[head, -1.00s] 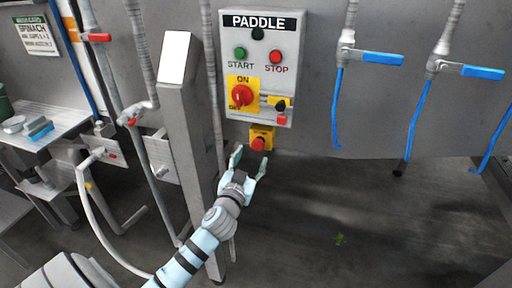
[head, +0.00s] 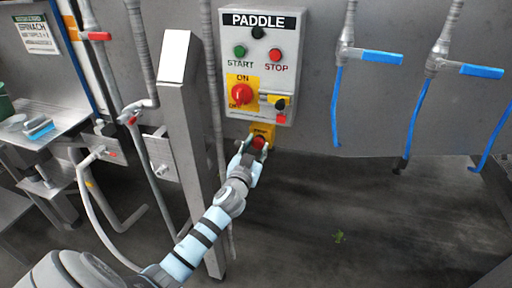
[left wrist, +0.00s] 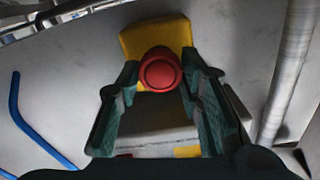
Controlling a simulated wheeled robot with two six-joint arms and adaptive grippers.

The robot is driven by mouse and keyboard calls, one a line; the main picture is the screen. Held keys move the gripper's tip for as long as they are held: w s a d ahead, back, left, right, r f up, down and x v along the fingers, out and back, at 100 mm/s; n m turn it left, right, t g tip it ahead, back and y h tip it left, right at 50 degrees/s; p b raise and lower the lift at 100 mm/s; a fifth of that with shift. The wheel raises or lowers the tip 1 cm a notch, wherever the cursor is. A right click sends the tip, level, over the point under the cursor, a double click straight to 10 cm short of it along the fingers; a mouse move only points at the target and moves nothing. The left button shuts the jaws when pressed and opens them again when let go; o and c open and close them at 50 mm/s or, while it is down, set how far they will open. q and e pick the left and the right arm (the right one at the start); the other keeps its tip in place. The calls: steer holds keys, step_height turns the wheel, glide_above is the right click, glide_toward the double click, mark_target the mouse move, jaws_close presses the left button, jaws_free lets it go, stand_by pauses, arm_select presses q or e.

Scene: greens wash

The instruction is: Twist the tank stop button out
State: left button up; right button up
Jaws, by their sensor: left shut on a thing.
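The tank stop button is a red mushroom button (left wrist: 160,70) on a yellow box (left wrist: 150,36), fixed to the grey wall below the PADDLE panel. In the head view the button (head: 258,142) is partly covered by my left gripper (head: 252,150). My left gripper's fingers also show in the left wrist view (left wrist: 158,88), one on each side of the red button, with their tips at its sides. The left gripper is shut on the button. My right gripper is not in view.
The PADDLE panel (head: 260,22) with start, stop and a red rotary switch (head: 241,94) is just above. A grey metal post (head: 187,150) stands close left of my left arm. Valves with blue handles (head: 382,57) and hoses hang at the right. The floor below is mostly clear.

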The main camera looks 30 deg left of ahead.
arm_select(q)
steer(key=shift+m, duration=0.3)
steer(key=m, duration=0.3)
steer(key=shift+p, duration=0.35)
steer(key=shift+m+p, duration=0.35)
steer(key=shift+m, duration=1.65)
steer(key=o, duration=1.2)
steer(key=shift+c, duration=0.2)
steer(key=v, duration=1.2)
